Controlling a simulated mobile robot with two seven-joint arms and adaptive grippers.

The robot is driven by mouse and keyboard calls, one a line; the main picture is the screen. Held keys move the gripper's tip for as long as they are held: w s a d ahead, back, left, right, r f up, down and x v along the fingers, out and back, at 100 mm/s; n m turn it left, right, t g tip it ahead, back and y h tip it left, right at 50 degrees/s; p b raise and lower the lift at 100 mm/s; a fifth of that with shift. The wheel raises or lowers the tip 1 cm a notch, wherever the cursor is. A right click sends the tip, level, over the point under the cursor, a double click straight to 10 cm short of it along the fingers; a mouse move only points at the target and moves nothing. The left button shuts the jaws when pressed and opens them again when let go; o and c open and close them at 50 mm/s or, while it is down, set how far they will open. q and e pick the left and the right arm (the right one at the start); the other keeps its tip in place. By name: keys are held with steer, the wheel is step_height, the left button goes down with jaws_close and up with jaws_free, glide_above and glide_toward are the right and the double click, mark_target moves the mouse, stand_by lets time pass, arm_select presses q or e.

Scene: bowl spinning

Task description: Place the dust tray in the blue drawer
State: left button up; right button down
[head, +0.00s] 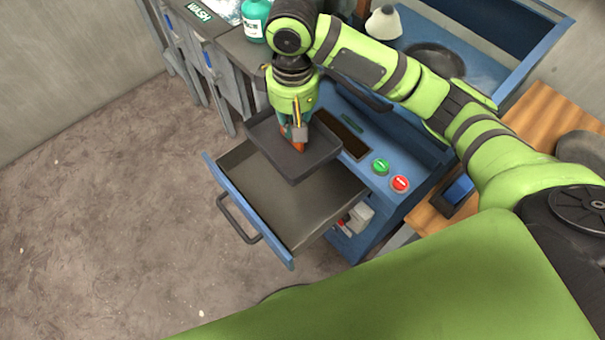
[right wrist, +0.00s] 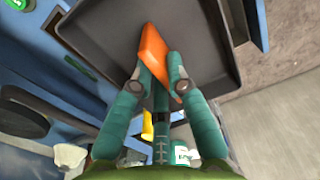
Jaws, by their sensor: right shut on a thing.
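The dust tray (head: 295,165) is a dark grey, shallow square tray with an orange handle (right wrist: 157,62). My right gripper (head: 297,133) is shut on that handle; in the right wrist view its teal fingers (right wrist: 163,85) close around the orange part. The tray hangs above the open blue drawer (head: 262,233), over its back part, and looks roughly level. The drawer is pulled out from the blue machine, and the visible part of its floor is empty. The tray hides the drawer's back part. My left gripper is not in view.
The blue machine's top has a green button (head: 380,166) and a red button (head: 400,184) to the right of the tray. A teal bottle (head: 256,20) stands behind. A wooden table (head: 545,97) is at the right. The floor left of the drawer is clear.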

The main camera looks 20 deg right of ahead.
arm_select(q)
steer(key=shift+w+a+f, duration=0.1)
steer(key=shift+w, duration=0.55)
arm_select(e)
steer(key=shift+w+d+f, duration=0.15)
steer(key=shift+f, duration=4.6)
steer(key=shift+w+d+f, duration=0.1)
steer(key=shift+d+f, duration=0.05)
steer(key=shift+f, duration=4.55)
steer(key=shift+f, duration=0.2)
steer(key=c, duration=1.2)
jaws_free()
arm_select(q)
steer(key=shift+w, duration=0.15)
arm_select(e)
step_height(320, 180, up, 12)
steer(key=shift+r, duration=0.2)
